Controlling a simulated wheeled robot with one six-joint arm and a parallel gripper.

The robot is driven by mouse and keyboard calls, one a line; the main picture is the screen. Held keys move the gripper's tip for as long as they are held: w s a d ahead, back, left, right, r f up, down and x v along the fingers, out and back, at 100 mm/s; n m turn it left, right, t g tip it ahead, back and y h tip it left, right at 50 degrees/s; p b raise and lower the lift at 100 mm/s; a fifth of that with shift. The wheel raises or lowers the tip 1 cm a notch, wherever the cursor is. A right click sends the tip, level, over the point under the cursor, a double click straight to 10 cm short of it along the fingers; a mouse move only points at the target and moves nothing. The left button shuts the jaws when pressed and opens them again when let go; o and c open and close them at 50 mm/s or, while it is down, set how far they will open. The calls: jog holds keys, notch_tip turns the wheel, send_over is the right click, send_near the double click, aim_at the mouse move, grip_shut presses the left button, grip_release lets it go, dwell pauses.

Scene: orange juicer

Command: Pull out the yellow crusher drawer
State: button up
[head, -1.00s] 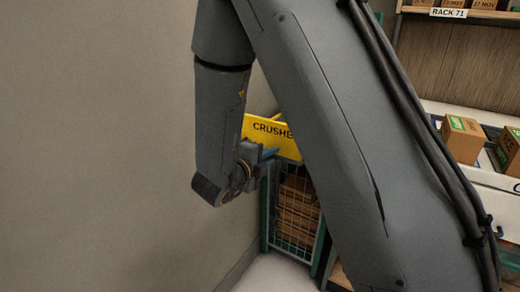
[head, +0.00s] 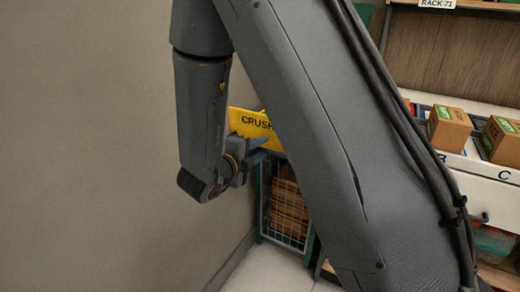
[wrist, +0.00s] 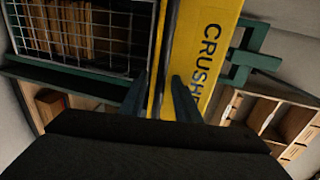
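The yellow crusher drawer (head: 255,122), lettered "CRUSH…", is at the centre of the head view, partly hidden by my arm. In the wrist view its yellow front (wrist: 205,55) stands as a tall slanting panel at the middle, with a thin edge on its left. My gripper (wrist: 161,98) is open at this panel. One finger is left of the thin edge and the other overlaps the lettered face. Whether either finger touches the panel I cannot tell. In the head view my gripper (head: 258,147) is just below the drawer, its tips partly hidden.
A wire cage (head: 284,212) with brown contents stands below the drawer, and it also shows in the wrist view (wrist: 85,35). A grey wall (head: 90,150) is close on the left. A shelf with boxes (head: 448,128) is on the right. A green bracket (wrist: 245,55) adjoins the yellow front.

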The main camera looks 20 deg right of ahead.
jog(key=v, duration=0.7)
jog(key=shift+s+a, duration=0.25)
jog(key=shift+w+r, duration=0.1)
jog(key=a+f+n+g+y+p, duration=0.25)
jog(key=a+n+y, duration=0.35)
jog(key=n+y, duration=0.7)
jog(key=s+d+n+g+p, duration=0.1)
jog(key=s+d+n+g, duration=0.1)
jog(key=s+n, duration=0.3)
jog(key=s+d+r+n+g+p, duration=0.1)
jog(key=s+d+n+g, duration=0.2)
jog(key=s, duration=0.6)
jog(key=s+d+r+n+g+h+p, duration=0.1)
jog(key=s+d+n+g, duration=0.1)
jog(key=s+n, duration=0.4)
jog(key=shift+s+d+n, duration=0.4)
jog(key=shift+d+n, duration=0.1)
jog(key=shift+d, duration=0.2)
